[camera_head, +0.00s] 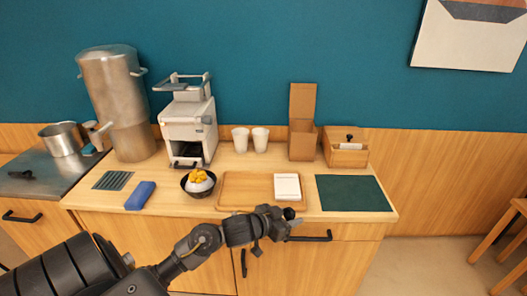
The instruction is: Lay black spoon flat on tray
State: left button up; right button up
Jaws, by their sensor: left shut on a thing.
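The wooden tray (237,185) lies on the counter with a low rim. A white square item (287,187) lies on its right part. My left gripper (284,214) is at the tray's front right edge and is shut on the black spoon (290,213). Only a small dark end of the spoon shows, and the gripper hides the rest. I cannot tell how the spoon is tilted. My right gripper is not in view.
A dark bowl (198,190) with yellow topping stands left of the tray. A dark green mat (352,193) lies to its right. Two white cups (250,140), a cardboard box (302,140) and a wooden box (345,156) stand behind. The tray's left part is clear.

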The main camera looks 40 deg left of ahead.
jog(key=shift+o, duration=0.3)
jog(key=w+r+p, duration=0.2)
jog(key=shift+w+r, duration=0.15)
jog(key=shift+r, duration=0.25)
pick_arm(q)
jog(key=w+a+r+n+g+y+p, duration=0.1)
jog(key=w+a+r+n+g+y, duration=0.1)
jog(key=w+a, duration=0.5)
jog(key=w+a+r+n+g+y+p, duration=0.1)
jog(key=w+a+r+n+g+y, duration=0.2)
jog(key=a, duration=1.3)
jog(key=w+n+g+y, duration=0.2)
jog(key=w+n+g, duration=0.1)
jog(key=w+n, duration=0.2)
jog(key=shift+w+r+n+y, duration=0.2)
jog(key=shift+r+n+y, duration=0.1)
jog(key=shift+r, duration=0.05)
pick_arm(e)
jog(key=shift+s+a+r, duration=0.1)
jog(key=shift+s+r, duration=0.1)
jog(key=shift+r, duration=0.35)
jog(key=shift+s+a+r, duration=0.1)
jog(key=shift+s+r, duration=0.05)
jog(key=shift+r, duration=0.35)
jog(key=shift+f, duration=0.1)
